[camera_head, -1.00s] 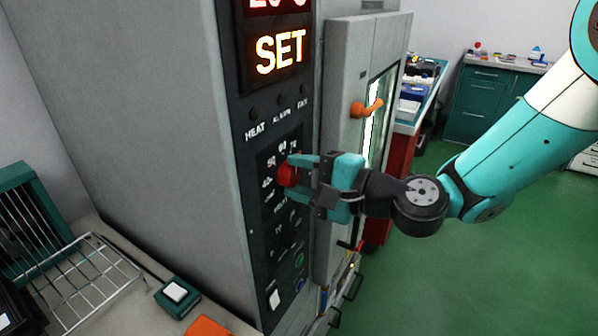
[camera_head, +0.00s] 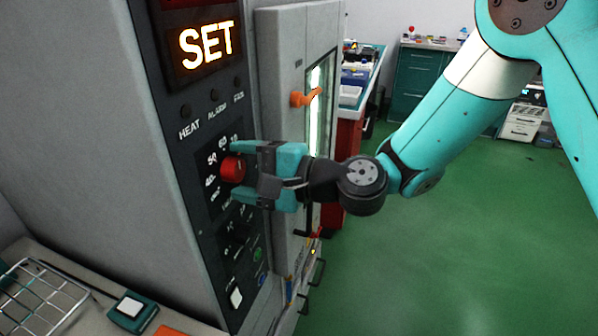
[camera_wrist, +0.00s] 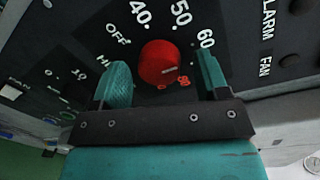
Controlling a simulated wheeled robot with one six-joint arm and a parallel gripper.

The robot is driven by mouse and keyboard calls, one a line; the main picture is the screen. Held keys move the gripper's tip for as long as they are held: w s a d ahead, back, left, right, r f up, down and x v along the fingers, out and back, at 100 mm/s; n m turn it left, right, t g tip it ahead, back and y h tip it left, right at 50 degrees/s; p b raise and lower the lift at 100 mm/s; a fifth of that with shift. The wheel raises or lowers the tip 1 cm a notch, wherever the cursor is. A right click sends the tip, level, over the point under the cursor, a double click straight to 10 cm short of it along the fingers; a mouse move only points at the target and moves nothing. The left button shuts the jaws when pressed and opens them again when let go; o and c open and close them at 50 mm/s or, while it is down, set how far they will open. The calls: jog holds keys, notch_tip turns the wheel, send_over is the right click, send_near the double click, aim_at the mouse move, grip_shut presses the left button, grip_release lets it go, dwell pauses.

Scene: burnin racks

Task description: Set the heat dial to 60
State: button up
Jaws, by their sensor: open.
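The red heat dial (camera_head: 232,169) sits on the dark control panel, ringed by white numbers. The 40, 50 and OFF marks also show there. My gripper (camera_head: 238,173) is open at the dial. In the wrist view its teal fingers (camera_wrist: 162,80) stand on either side of the dial, with a visible gap on each side. The lit display (camera_head: 206,44) reads SET.
An orange door handle (camera_head: 305,97) sticks out on the cabinet door to the right of the panel. A second, smaller knob (camera_head: 236,235) is lower on the panel. A wire rack (camera_head: 40,300) and a white-topped button box (camera_head: 131,308) lie at lower left. Open green floor (camera_head: 430,240) lies right.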

jog(key=b+v, duration=0.8)
jog(key=v, duration=0.9)
jog(key=shift+d, duration=0.2)
jog(key=shift+s, duration=0.15)
